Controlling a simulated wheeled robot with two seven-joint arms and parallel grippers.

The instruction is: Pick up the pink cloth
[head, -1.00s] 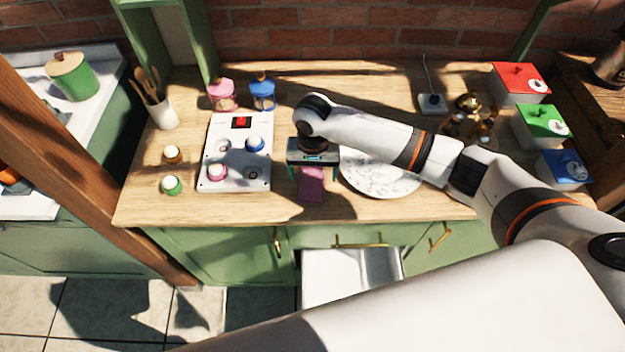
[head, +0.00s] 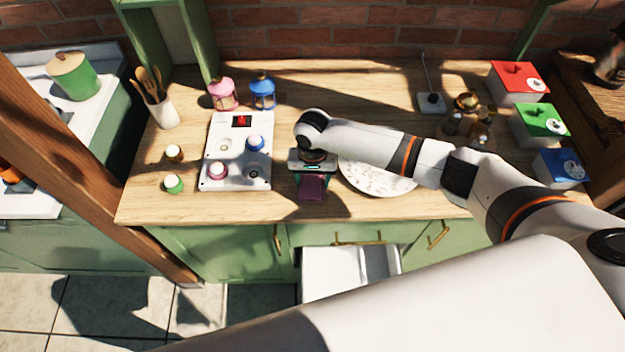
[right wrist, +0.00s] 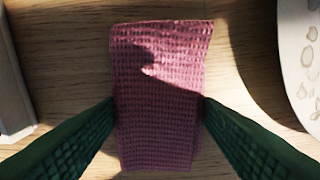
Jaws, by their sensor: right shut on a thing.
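The pink cloth (head: 312,189) lies on the wooden counter (head: 250,208), between the white panel and the plate. In the right wrist view the cloth (right wrist: 160,90) is a ribbed pink rectangle with a shadow across its upper part. My right gripper (head: 311,182) is down over the cloth. In the right wrist view its two green fingers (right wrist: 158,112) press against the cloth's left and right edges, shut on it. Whether the cloth is clear of the counter cannot be told. My left gripper is not in view.
A white panel with knobs (head: 222,172) is left of the cloth, and a speckled plate (head: 375,182) is close on the right. Pink (head: 222,94) and blue (head: 263,93) lanterns stand behind. Red (head: 518,82), green (head: 540,125) and blue (head: 562,168) boxes stand at right. A drawer (head: 335,270) is open below.

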